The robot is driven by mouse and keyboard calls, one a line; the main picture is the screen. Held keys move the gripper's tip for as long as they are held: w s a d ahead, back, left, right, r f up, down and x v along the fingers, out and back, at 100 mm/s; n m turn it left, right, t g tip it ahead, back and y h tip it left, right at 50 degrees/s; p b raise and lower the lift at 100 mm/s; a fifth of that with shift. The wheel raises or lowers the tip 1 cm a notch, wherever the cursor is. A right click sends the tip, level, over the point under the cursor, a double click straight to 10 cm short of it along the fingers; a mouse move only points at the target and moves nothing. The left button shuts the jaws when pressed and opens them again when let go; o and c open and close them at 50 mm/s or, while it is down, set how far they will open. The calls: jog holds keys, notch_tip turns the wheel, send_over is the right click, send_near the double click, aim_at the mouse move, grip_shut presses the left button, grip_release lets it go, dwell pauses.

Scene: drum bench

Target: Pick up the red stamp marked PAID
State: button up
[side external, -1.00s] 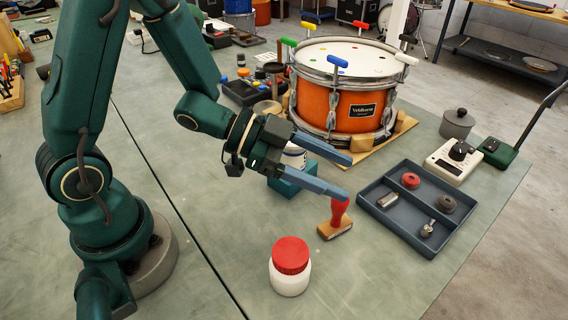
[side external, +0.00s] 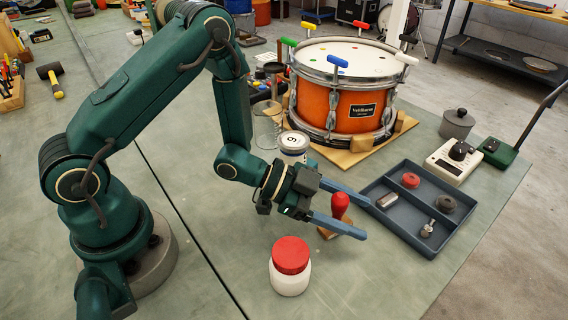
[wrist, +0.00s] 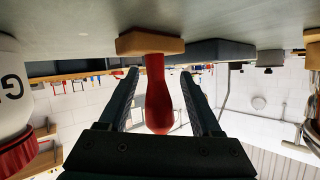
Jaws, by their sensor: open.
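The red stamp (side external: 340,207) stands upright on the bench, with a red handle and a light wooden base. No PAID mark can be read on it. My gripper (side external: 367,219) is low and level beside it, with its blue fingers open. In the wrist view, which shows the bench at the top, the red stamp (wrist: 157,92) reaches between the two fingers of my gripper (wrist: 160,72). There is a gap on each side of the handle. The nearer finger hides part of the stamp's base in the side view.
A white jar with a red lid (side external: 290,265) stands close in front of my gripper. A grey divided tray (side external: 408,236) with small parts lies just right of the fingers. A white can (side external: 293,147) and an orange drum (side external: 345,108) stand behind.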

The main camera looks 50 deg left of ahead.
jog(key=shift+w+d, duration=0.15)
grip_shut()
jog(key=shift+r, duration=0.1)
